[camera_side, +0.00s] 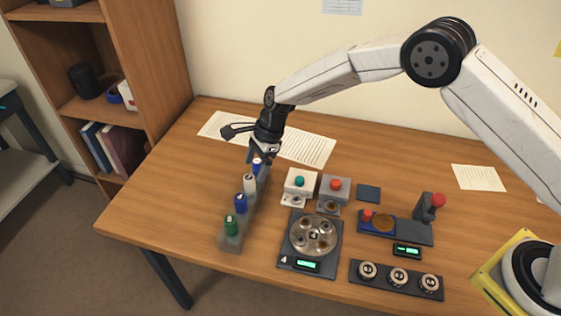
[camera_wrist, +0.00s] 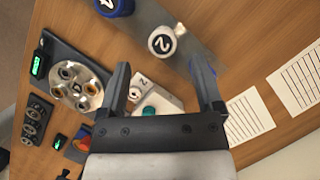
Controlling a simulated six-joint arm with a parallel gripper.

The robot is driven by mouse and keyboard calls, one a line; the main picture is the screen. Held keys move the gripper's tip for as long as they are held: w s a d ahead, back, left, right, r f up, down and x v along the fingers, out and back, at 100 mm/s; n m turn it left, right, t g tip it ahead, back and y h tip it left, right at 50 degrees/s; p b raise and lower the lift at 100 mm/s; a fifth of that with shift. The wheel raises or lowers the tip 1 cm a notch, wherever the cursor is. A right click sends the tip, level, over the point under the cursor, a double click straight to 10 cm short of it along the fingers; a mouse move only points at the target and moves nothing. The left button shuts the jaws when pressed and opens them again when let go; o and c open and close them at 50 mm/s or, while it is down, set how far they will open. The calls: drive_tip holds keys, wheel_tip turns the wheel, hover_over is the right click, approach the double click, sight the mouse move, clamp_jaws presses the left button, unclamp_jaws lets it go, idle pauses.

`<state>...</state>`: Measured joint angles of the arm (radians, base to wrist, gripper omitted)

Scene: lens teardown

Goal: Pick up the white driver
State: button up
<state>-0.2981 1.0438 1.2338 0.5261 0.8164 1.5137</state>
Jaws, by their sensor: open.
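The white driver (camera_side: 250,183) stands upright in a grey rack (camera_side: 235,240), between blue drivers, with a green driver (camera_side: 231,226) at the near end. In the wrist view its white cap marked 2 (camera_wrist: 161,41) lies just beyond and between my fingertips. My gripper (camera_side: 262,152) is above the far end of the rack, near the far blue driver (camera_side: 257,165). In the wrist view my gripper (camera_wrist: 159,68) is open with nothing between its fingers. A blue driver (camera_wrist: 114,6) is cut off at the top edge.
Right of the rack are a box with a teal button (camera_side: 299,181), a box with a red button (camera_side: 335,184) and a round turntable (camera_side: 314,235). Paper sheets (camera_side: 305,148) lie behind. The table left of the rack is clear.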

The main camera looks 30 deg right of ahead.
sight(250, 176)
drive_tip(key=shift+f, duration=0.15)
drive_tip(key=shift+x, duration=2.55)
drive_tip(key=shift+w+a, duration=0.1)
drive_tip(key=shift+w, duration=0.05)
drive_tip(key=shift+c, duration=0.2)
clamp_jaws()
